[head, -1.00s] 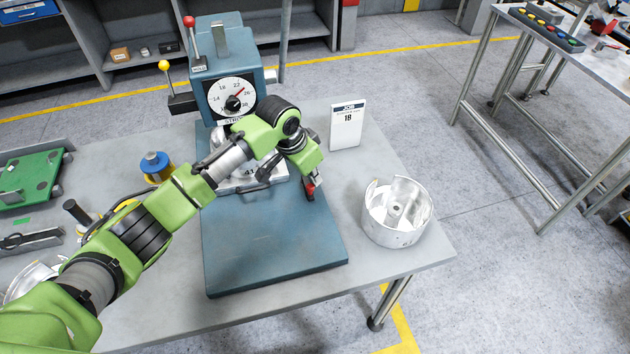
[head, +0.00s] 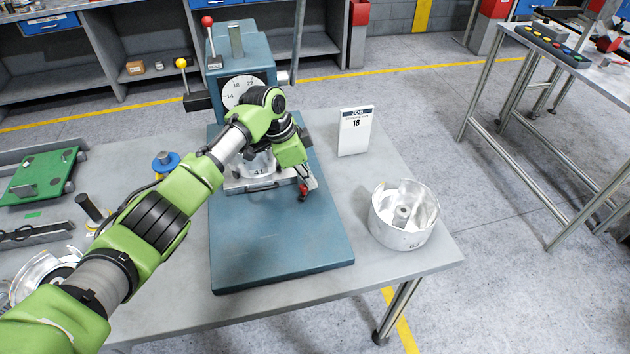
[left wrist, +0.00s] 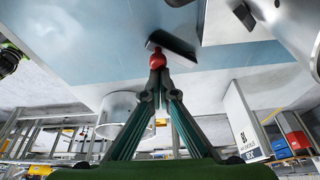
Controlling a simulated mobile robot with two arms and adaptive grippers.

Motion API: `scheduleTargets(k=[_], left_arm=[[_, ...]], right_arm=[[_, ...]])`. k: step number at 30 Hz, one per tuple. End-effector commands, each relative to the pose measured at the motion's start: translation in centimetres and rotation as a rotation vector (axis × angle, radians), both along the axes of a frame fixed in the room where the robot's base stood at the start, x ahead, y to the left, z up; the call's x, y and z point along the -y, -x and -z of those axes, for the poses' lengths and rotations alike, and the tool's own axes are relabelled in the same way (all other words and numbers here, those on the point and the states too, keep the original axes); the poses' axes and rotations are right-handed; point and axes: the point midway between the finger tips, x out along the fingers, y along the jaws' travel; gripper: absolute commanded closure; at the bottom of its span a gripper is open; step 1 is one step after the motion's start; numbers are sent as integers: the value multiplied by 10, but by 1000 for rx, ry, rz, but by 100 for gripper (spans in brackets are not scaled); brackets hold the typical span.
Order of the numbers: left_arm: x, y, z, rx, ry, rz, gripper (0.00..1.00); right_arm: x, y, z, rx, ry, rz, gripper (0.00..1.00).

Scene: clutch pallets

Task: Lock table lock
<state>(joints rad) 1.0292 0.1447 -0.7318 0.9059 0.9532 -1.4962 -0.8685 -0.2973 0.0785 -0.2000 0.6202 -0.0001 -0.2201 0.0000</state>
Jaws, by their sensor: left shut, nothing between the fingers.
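A short dark lever with a red knob (head: 303,191) sits at the right side of the clamp at the back of the blue machine table (head: 280,235). I take this lever for the table lock. My left gripper (head: 304,180) reaches over the clamp and points down at the knob. In the left wrist view, the fingertips of the left gripper (left wrist: 158,78) are together, right at the red knob (left wrist: 157,60), with nothing between them. I cannot tell whether they touch it. The dark lever (left wrist: 172,44) extends beyond the knob. My right gripper is not in view.
The blue press (head: 240,65) with dial and red and yellow knobbed levers stands behind my arm. A silver part marked 41 (head: 260,165) sits in the clamp. A job card (head: 355,132) and a silver cup-shaped part (head: 404,225) stand right. The blue table's front is clear.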

Motion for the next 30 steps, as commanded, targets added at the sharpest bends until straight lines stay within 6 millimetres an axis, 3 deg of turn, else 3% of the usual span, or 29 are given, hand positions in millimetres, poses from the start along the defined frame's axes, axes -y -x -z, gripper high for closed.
scheduleTargets(k=[12, 30], left_arm=[[-16, -3, 1, -2, -4, -3, 100], [-19, -5, 0, 0, -2, -2, 100]], right_arm=[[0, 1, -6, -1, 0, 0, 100], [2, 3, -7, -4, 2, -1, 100]])
